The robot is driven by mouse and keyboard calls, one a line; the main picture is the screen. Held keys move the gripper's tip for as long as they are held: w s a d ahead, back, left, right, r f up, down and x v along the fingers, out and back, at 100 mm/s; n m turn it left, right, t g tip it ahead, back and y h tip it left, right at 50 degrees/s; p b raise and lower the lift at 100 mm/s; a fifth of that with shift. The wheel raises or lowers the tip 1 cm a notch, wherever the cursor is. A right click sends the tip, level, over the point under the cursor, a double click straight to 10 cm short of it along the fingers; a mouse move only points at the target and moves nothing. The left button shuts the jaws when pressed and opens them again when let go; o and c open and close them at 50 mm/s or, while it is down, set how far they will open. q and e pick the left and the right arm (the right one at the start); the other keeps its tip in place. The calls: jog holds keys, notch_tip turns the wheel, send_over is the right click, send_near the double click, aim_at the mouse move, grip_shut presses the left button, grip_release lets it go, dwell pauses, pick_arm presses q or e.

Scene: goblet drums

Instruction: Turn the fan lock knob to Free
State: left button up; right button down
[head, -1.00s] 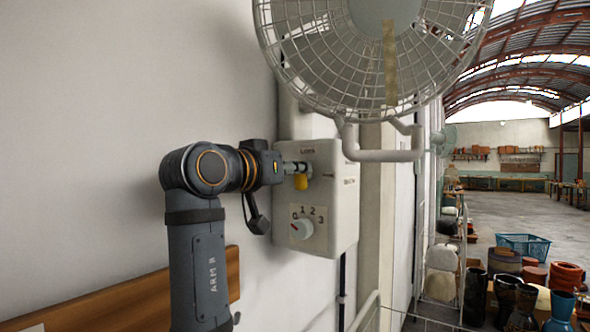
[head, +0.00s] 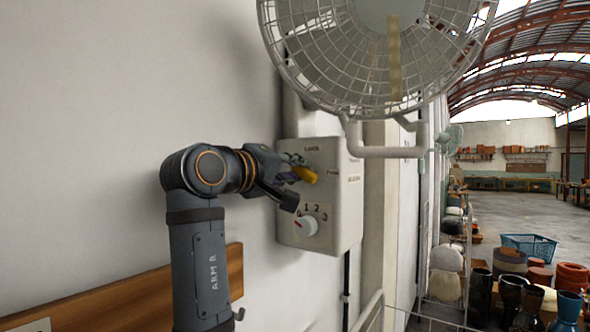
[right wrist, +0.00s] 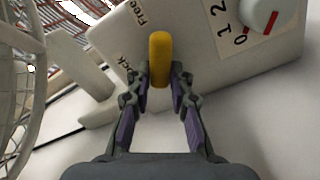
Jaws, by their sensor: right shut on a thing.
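The yellow lock knob (head: 303,173) is on the upper part of the white control box (head: 330,215) on the wall. In the head view it is tilted, its lower end to the right. My right gripper (head: 288,172) comes in from the left and is shut on the knob. In the right wrist view both fingers of my right gripper (right wrist: 162,85) flank the yellow knob (right wrist: 160,58). The words "Free" and "Lock" show on the box there; "Lock" is partly covered. My left gripper is not in view.
The white speed dial (head: 306,225), marked 0 to 3, is just below the knob, close under my gripper. A wooden rail (head: 150,300) runs along the wall below. Drums stand at the far right.

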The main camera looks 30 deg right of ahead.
jog(key=n, duration=0.5)
jog(key=shift+w+a+f+n, duration=0.1)
jog(key=shift+f+n, duration=0.2)
jog(key=shift+n, duration=0.1)
dwell(0.4)
jog(key=c, duration=1.2)
grip_release()
